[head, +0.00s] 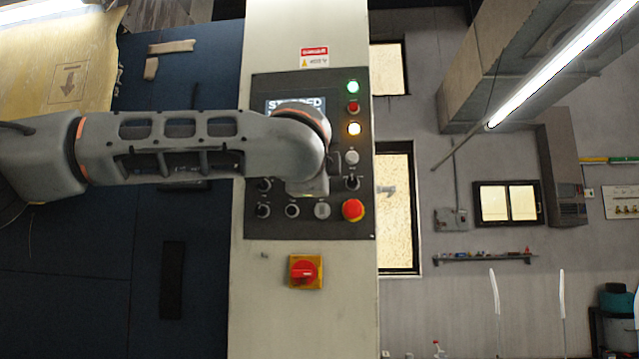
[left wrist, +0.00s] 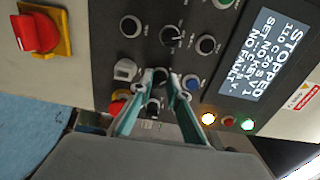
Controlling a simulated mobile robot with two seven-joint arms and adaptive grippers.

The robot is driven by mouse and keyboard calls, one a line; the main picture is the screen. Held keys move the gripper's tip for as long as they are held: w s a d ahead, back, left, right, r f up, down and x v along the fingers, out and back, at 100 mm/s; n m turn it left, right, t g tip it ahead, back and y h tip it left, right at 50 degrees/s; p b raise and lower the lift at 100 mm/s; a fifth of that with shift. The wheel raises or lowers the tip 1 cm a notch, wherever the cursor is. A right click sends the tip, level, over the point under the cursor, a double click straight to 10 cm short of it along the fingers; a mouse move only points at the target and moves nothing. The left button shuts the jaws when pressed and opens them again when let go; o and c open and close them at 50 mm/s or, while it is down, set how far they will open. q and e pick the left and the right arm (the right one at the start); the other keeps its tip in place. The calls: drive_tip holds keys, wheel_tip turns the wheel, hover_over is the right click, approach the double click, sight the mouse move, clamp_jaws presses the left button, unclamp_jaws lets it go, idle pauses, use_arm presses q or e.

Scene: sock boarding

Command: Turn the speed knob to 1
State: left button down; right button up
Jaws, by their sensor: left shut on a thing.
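The control panel (head: 360,222) is on a pale upright column, with several knobs and buttons. In the left wrist view, my left gripper (left wrist: 158,77) has its fingertips on both sides of a small dark knob (left wrist: 160,76) and is shut on it. The labels are too small to read, so I cannot tell which knob it is or its setting. A dark knob with a pointer and a scale (left wrist: 172,38) is above it. The display (left wrist: 263,55) shows STOPPED and NO FAULT. In the head view, my arm hides the fingers and the middle of the panel. My right gripper is not in view.
A red emergency button (head: 353,210) is at the panel's lower right. A red and yellow main switch (head: 304,271) is below the panel. Green (head: 352,87) and amber (head: 354,129) lamps are lit.

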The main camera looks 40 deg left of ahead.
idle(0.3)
use_arm(q)
drive_tip(key=c, duration=1.9)
unclamp_jaws()
drive_tip(key=shift+v, duration=6)
